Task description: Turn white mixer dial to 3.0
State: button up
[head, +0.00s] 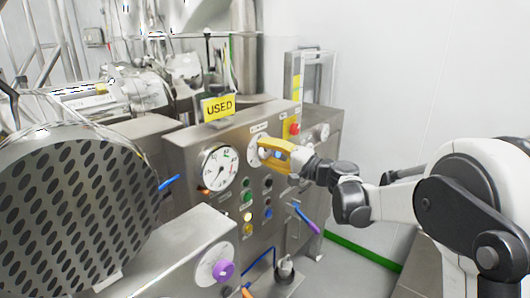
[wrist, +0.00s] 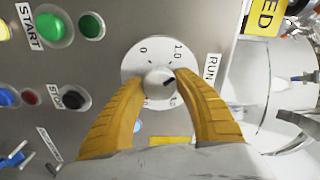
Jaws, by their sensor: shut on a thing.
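The white mixer dial (wrist: 158,82) is a round knob on a pale scale plate (wrist: 133,61) fixed to the steel panel. In the wrist view the scale shows 0 at upper left and 1.0 at upper right; a lower right mark is partly covered. The knob's dark pointer mark points right and slightly up, past 1.0. My gripper (wrist: 160,90) has its two yellow fingers shut on the knob, one on each side. In the head view my gripper (head: 263,148) reaches in from the right, at the scale plate (head: 253,152) beside the gauge.
A white round gauge (head: 220,168) is left of the dial. Green, blue and black buttons (head: 247,197) sit below. A red button (head: 295,129) is to the right, a yellow USED sign (head: 219,107) above. A purple knob (head: 223,270) is lower front.

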jog(key=m, duration=0.4)
jog(key=shift+f+m, duration=0.1)
jog(key=shift+m, duration=0.2)
jog(key=m, duration=1)
jog(key=shift+s+f+m, duration=0.1)
jog(key=shift+m, duration=0.3)
jog(key=m, duration=0.4)
jog(key=shift+a, duration=0.1)
jog(key=shift+m, duration=0.3)
jog(key=o, duration=1.2)
